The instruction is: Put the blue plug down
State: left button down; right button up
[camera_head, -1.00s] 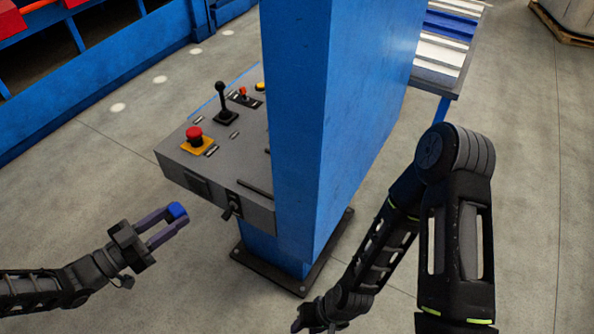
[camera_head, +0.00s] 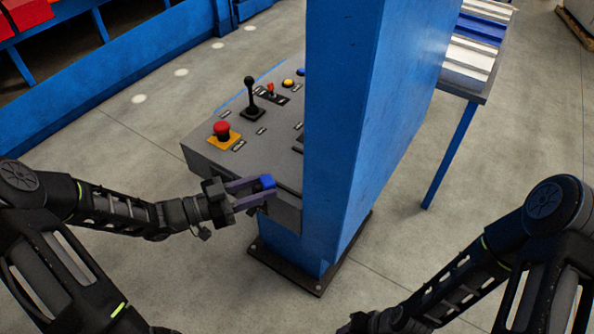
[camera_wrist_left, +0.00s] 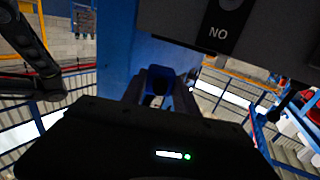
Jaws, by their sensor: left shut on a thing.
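The blue plug (camera_head: 267,181) is between the fingertips of my left gripper (camera_head: 257,188), which is shut on it. In the head view the gripper is in front of the lower front side of the grey control panel (camera_head: 235,165), and I cannot tell whether the plug touches the panel. In the left wrist view the plug (camera_wrist_left: 157,78) shows dark blue between the fingers, below a grey panel face marked "NO". My right arm is at the lower right of the head view; its fingertips are not clearly visible.
The panel carries a red mushroom button (camera_head: 222,128), a black lever (camera_head: 251,96) and a yellow button (camera_head: 288,83). A tall blue post (camera_head: 345,130) stands right beside it on a dark base plate (camera_head: 310,280). A roller table (camera_head: 470,50) is behind. Open floor lies around.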

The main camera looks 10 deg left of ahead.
pick_arm(q)
jog(key=shift+n+t+y, duration=0.4)
jog(key=shift+t+y, duration=0.2)
jog(key=w+b, duration=0.1)
jog(key=w, duration=0.1)
jog(key=w+d+r+b, duration=0.1)
jog(key=w, duration=0.1)
jog(key=w+d+r+b, duration=0.1)
jog(key=w, duration=0.1)
jog(key=shift+w+d+r, duration=0.15)
jog(key=shift+w+d, duration=0.1)
jog(key=shift+w, duration=0.05)
notch_tip(320, 180, up, 4)
jog(key=n+t+b, duration=0.1)
jog(key=b, duration=0.1)
send_over(289, 174)
jog(key=shift+r+y, duration=0.3)
jog(key=shift+f, duration=3.15)
jog(key=shift+f, duration=1.9)
